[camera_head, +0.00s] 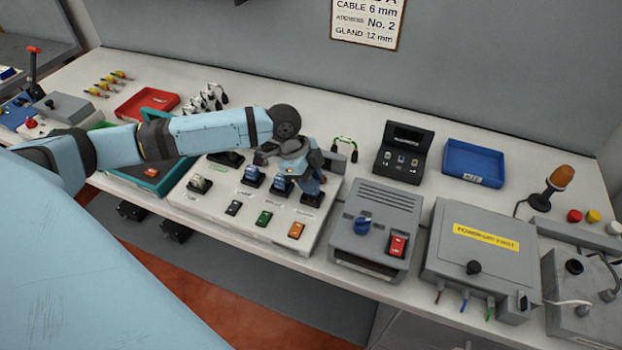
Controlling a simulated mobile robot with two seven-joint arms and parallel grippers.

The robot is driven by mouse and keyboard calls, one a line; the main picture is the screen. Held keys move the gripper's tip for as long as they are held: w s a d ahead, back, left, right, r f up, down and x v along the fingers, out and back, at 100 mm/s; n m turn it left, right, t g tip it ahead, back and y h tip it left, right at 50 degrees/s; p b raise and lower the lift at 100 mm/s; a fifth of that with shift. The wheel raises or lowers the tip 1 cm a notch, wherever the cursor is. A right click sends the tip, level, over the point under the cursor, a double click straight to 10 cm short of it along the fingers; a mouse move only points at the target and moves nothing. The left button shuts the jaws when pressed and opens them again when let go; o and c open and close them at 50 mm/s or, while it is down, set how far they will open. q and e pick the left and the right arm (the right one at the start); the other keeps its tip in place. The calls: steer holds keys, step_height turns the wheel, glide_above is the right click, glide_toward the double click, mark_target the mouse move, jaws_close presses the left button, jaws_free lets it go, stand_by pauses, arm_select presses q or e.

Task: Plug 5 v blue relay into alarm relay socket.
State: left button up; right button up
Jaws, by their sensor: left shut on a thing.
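A white panel (262,222) on the bench carries a row of dark relay sockets with small labels under them, too blurred to read surely. Blue relays sit in two middle sockets, one (252,177) left of the other (282,184). My left gripper (311,186) reaches over the panel's right end and is shut on a small blue relay, mostly hidden by the fingers. It is right above the rightmost socket (312,199). I cannot tell whether the relay touches that socket. My right gripper is not in view.
A blue tray (473,162) and a grey power box (484,250) stand further right.

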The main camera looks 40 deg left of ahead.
arm_select(q)
steer(key=shift+f, duration=0.55)
stand_by(0.5)
steer(key=shift+p, duration=0.65)
stand_by(0.5)
steer(key=shift+f, duration=0.4)
stand_by(0.9)
steer(key=o, duration=1.4)
